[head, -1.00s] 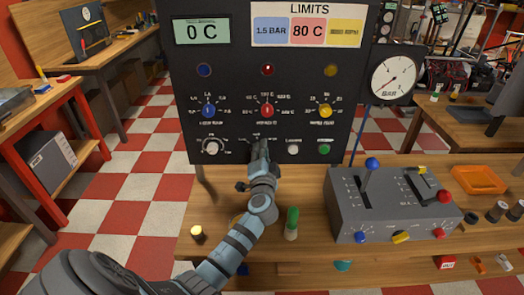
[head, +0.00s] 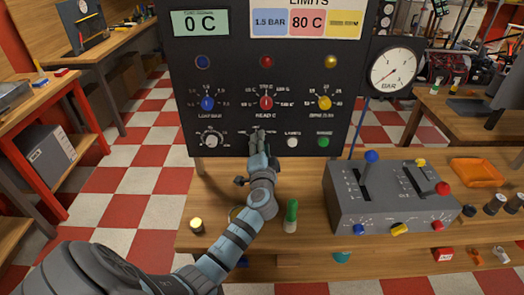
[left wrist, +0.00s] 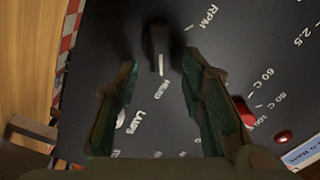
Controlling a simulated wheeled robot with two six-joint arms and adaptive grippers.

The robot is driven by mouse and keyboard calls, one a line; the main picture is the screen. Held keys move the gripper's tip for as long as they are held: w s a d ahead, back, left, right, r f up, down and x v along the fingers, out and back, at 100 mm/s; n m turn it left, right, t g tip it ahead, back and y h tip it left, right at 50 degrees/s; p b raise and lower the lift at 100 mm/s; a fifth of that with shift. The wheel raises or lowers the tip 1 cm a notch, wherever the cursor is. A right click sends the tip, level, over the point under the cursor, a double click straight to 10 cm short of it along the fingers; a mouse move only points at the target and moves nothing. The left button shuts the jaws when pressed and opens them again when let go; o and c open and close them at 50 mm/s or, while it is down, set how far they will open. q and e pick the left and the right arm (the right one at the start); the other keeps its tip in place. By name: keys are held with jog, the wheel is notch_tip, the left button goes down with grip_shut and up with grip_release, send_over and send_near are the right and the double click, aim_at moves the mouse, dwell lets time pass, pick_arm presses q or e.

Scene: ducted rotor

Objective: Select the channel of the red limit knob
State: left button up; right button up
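The black panel (head: 225,75) carries a red knob (head: 266,102) labelled HEAD C, between a blue knob (head: 208,103) and a yellow knob (head: 324,102). Below, a black selector knob shows in the left wrist view (left wrist: 156,38), its white mark directed toward the HEAD label (left wrist: 138,88). My gripper hides this knob in the head view. My left gripper (head: 258,138) is at the panel below the red knob. In the left wrist view its fingers (left wrist: 160,62) are apart, with the knob just ahead between the tips; contact is unclear. My right gripper is out of view.
A green-topped cylinder (head: 291,216) stands on the bench below. A grey lever box (head: 345,215) stands at right.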

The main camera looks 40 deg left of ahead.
pick_arm(q)
jog(key=v, duration=1.1)
jog(key=shift+s+d, duration=0.2)
